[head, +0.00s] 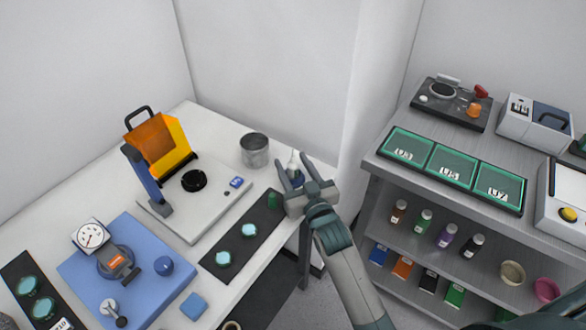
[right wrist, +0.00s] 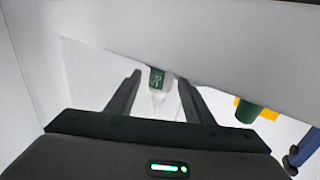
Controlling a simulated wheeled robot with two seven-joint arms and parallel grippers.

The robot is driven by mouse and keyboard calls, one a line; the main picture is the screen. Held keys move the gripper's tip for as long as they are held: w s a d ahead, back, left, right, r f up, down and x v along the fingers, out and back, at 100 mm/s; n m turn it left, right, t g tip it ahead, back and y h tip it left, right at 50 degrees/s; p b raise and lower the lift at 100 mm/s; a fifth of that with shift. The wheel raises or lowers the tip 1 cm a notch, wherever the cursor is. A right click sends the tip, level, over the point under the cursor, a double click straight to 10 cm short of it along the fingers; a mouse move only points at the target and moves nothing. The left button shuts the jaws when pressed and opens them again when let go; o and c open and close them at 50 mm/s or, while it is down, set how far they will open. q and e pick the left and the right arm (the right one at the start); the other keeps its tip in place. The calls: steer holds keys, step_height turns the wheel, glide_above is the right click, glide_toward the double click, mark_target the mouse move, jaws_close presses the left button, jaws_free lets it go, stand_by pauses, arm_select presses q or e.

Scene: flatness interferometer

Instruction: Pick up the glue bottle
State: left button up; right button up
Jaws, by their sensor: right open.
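The glue bottle (head: 296,175) is a small bottle with a pale pointed tip, near the right back edge of the white table (head: 225,262). My right gripper (head: 294,164) is open, with one finger on each side of the bottle. The lower part of the bottle is partly hidden by my gripper in the head view. My left gripper is not in view.
A metal cup (head: 254,150) stands behind. An instrument with an orange shield (head: 160,145) is further left. A grey shelf (head: 450,205) stands right.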

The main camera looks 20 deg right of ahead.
mark_target(294, 161)
steer(key=shift+c, duration=0.2)
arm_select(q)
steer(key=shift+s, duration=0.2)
arm_select(e)
steer(key=c, duration=1.1)
